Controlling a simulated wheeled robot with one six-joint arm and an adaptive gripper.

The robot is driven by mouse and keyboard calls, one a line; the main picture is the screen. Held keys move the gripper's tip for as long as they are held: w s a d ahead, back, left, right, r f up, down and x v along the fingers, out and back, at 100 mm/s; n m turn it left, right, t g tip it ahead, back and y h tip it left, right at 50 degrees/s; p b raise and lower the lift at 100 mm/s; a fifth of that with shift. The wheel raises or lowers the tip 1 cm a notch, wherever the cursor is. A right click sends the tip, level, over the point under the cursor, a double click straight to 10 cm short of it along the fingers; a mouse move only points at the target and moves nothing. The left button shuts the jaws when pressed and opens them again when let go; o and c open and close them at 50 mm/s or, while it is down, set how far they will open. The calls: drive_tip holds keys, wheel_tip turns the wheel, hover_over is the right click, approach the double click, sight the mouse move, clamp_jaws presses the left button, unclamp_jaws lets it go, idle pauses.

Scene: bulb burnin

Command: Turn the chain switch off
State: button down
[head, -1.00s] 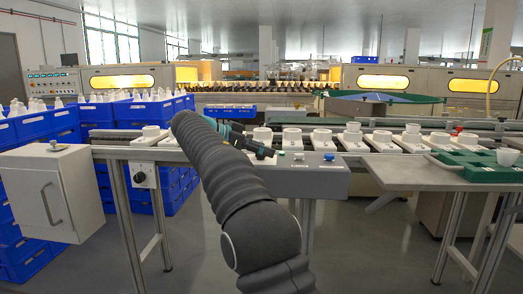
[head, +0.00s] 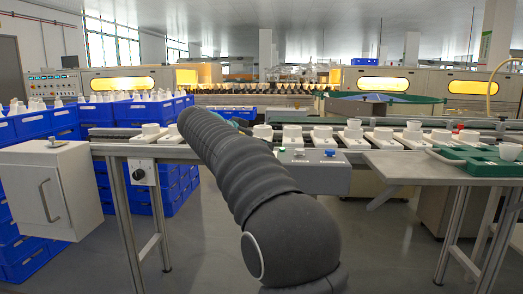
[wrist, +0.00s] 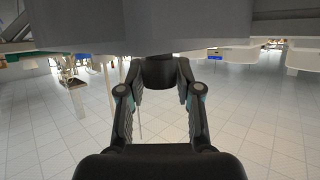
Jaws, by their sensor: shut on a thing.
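In the wrist view my gripper (wrist: 160,92) has its two fingers closed in on a dark rounded knob-like piece (wrist: 158,72). The piece sits at the lower edge of a broad grey surface, and I take it for the chain switch; its setting cannot be read. In the head view my arm hides the gripper and this piece. A grey control box (head: 322,181) with several small buttons on top stands just right of my arm. A white plate with a black dial (head: 138,174) hangs under the rail at the left.
A conveyor with white holders (head: 383,136) runs behind the control box. A table with a green tray (head: 478,163) is at the right. A white cabinet (head: 52,190) and blue crates (head: 141,110) stand at the left. The floor below is open.

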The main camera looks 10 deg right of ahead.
drive_tip(key=n+t+y, duration=0.5)
drive_tip(key=n, duration=0.1)
drive_tip(key=shift+d+r+y+p, duration=0.1)
drive_tip(key=shift+y+p, duration=0.2)
drive_tip(key=n+y+p, duration=0.2)
drive_tip(key=n+y, duration=0.1)
drive_tip(key=shift+r+t+p, duration=0.15)
drive_tip(key=shift+t+p, duration=0.25)
drive_tip(key=shift+n+y+p, duration=0.5)
drive_tip(key=shift+y+p, duration=0.1)
drive_tip(key=shift+p, duration=0.3)
drive_tip(key=shift+f+n+t+y+p, duration=0.2)
drive_tip(key=shift+n+t+y+p, duration=0.15)
drive_tip(key=shift+p, duration=0.35)
drive_tip(key=c, duration=0.8)
unclamp_jaws()
drive_tip(key=shift+o, duration=0.2)
